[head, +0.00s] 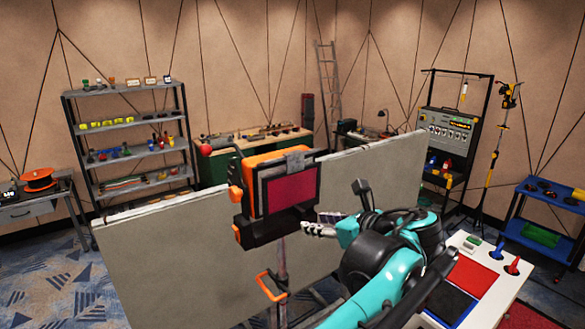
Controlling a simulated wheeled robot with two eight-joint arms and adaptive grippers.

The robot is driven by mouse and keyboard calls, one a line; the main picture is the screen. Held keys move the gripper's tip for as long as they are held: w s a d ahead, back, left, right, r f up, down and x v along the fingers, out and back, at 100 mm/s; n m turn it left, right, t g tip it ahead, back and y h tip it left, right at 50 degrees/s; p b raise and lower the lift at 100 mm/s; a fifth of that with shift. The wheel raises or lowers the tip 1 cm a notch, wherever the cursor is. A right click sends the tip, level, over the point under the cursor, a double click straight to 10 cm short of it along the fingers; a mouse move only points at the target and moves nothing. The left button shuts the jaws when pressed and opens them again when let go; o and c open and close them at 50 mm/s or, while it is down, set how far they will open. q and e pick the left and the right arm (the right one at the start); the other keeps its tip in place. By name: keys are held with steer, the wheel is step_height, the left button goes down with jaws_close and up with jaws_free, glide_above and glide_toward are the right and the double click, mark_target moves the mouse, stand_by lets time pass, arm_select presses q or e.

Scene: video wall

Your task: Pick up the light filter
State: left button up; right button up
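A dark red-magenta filter panel (291,191) in a dark frame sits upright on the front of an orange and black lamp housing (240,205). A grey clip (295,161) is at its top edge. The lamp stands on a pole in front of a large grey panel (180,262). My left gripper (321,224), with silvery fingers on a teal and black arm, is just right of and below the filter's lower right corner. It appears apart from the filter. Its finger opening is too small and foreshortened to judge. My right gripper is not in view.
A white-edged table (497,298) at lower right bears a red sheet, a dark blue sheet and small coloured items. An orange clamp (271,286) is on the lamp pole. Shelves (130,142), a workbench and a tool cart (545,215) stand farther back.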

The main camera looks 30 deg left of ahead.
mark_target(304, 213)
arm_select(q)
steer(key=w+a, duration=0.1)
steer(key=a, duration=0.1)
steer(key=w+a+p, duration=0.1)
steer(key=w+a, duration=0.1)
steer(key=a, duration=0.1)
steer(key=shift+a+f+p, duration=0.35)
steer(key=shift+f+p, duration=0.05)
steer(key=shift+w+a+f+m, duration=0.25)
steer(key=shift+a+f+m, duration=0.05)
steer(key=shift+a, duration=0.1)
jaws_close()
